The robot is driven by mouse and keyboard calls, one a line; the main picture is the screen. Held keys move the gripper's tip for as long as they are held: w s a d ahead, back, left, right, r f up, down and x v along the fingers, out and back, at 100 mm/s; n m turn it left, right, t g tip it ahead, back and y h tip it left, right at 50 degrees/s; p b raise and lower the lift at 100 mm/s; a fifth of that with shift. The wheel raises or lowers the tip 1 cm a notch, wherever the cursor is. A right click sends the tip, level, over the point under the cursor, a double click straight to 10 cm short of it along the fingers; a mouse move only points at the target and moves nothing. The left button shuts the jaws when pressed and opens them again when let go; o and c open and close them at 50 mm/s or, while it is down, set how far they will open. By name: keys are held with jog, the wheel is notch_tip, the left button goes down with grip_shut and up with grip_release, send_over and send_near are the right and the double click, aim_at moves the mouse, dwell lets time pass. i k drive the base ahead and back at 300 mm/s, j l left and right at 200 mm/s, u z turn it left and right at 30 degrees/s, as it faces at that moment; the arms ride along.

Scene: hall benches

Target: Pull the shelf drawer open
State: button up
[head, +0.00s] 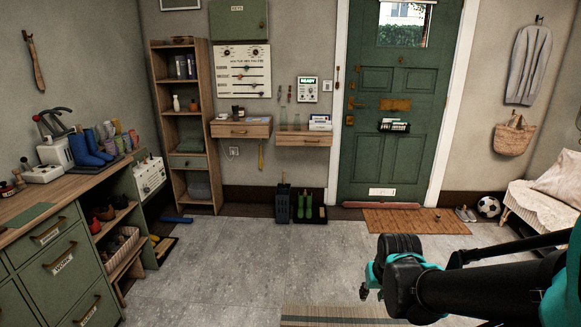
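Two wall shelves with wooden drawer fronts hang on the back wall: the left one (241,131) and a slightly lower right one (303,141). Each front has a small handle and looks closed. A tall open wooden shelf unit (156,125) stands left of them and has a small grey drawer (188,162) in its lower half, which also looks closed. I cannot tell which drawer is meant. My gripper (369,283) is at the lower right, in front of the floor and far from all the drawers. My arm partly hides it, and its opening is unclear.
A wooden worktop (75,182) over green cabinets runs along the left. A dark bin (283,205) and green boots (304,208) stand below the wall shelves. A green door (398,160) with a doormat (415,221) is right of them. The middle floor (225,260) is clear.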

aim_at(218, 131)
jog(key=i, duration=0.95)
jog(key=i+l+u, duration=0.1)
jog(key=i, duration=0.85)
jog(key=i+l+u, duration=0.15)
jog(key=i+u, duration=0.2)
jog(key=i, duration=0.15)
jog(key=i+l+u, duration=0.25)
jog(key=i+u, duration=0.15)
jog(key=i, duration=0.15)
jog(key=i+l+u, duration=0.35)
jog(key=i+l, duration=0.05)
jog(key=i, duration=0.05)
